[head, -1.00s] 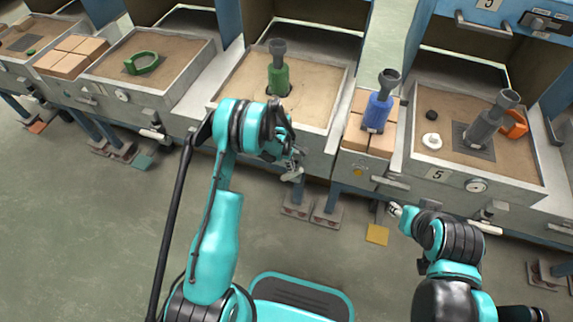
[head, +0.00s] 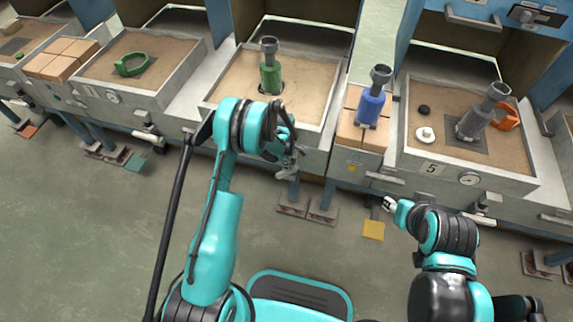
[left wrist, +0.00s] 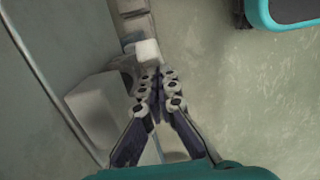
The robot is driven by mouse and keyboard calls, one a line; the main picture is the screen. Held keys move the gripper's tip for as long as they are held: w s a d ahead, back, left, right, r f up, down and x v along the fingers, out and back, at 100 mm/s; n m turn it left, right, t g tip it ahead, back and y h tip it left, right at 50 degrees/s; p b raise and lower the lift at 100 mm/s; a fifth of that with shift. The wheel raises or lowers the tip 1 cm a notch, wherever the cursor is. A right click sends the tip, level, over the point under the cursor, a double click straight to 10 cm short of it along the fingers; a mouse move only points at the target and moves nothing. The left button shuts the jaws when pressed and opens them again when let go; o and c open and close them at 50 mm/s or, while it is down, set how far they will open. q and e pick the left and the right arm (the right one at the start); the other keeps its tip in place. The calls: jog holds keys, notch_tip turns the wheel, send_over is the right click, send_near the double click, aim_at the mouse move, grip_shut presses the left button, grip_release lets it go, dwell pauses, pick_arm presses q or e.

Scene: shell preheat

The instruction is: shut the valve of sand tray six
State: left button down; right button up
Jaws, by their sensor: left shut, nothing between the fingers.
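The middle sand tray (head: 232,110) holds a green shell (head: 270,75) standing upright in its sand. No number is readable on it. The tray to its right (head: 500,180) carries the number 5. My left gripper (head: 288,168) is in front of the middle tray's front wall, low near its right part. In the left wrist view its fingers (left wrist: 158,75) are closed together and empty. A pale block (left wrist: 147,50) lies just beyond the fingertips; I cannot tell whether it is the valve handle or whether they touch. My right gripper (head: 389,203) is small, below tray 5's left side.
A blue shell (head: 371,100) stands on bricks between the trays. A grey shell (head: 478,122) and an orange clamp (head: 507,117) are in tray 5. Pale handles (head: 150,138) jut from the fronts. The floor (head: 90,240) at left is clear.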

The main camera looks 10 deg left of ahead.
aim_at(295, 168)
pick_arm(q)
jog(key=shift+d, duration=0.15)
jog(key=shift+d+f+y, duration=0.15)
jog(key=shift+d+y, duration=0.6)
jog(key=shift+y, duration=0.35)
jog(key=shift+d+f+y, duration=0.35)
jog(key=shift+d+y, duration=0.3)
jog(key=shift+y, duration=0.55)
jog(key=shift+s+d+f, duration=0.1)
jog(key=shift+d+f, duration=0.85)
jog(key=shift+d, duration=0.1)
jog(key=shift+d+f, duration=0.1)
